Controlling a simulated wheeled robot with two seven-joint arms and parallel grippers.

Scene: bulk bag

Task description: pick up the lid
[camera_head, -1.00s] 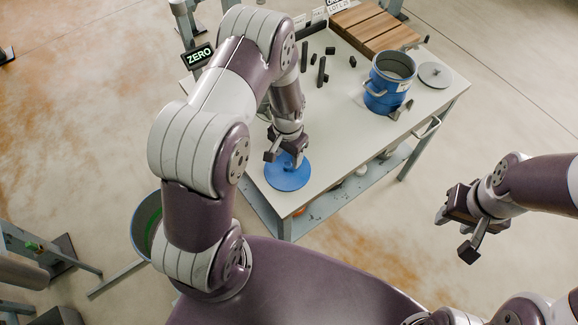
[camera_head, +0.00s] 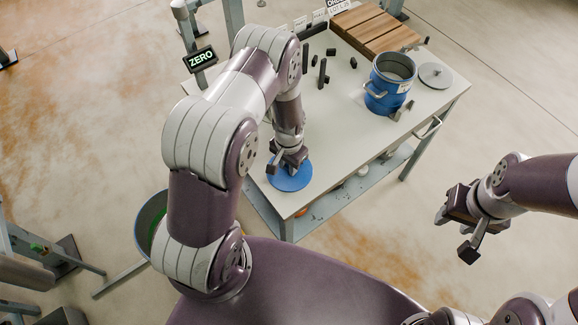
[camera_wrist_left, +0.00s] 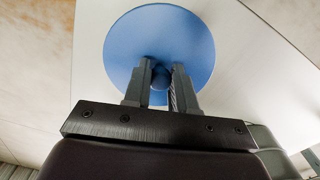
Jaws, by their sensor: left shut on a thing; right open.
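A round blue lid (camera_head: 290,180) lies at the near left end of the white table, and it also shows in the left wrist view (camera_wrist_left: 190,40). My left gripper (camera_head: 284,163) is over the lid. In the left wrist view my left gripper (camera_wrist_left: 160,84) has a finger on each side of the lid's round blue knob and is shut on it. I cannot tell whether the lid is clear of the tabletop. My right gripper (camera_head: 454,234) is open and empty, off the table at the right.
A blue pot (camera_head: 379,100) with handles stands toward the table's right side, beside a grey disc (camera_head: 435,75). Wooden slats (camera_head: 372,28) lie at the back. Several small dark blocks stand mid-table. A ZERO display (camera_head: 200,59) is at the left. The table's (camera_head: 343,134) near right part is clear.

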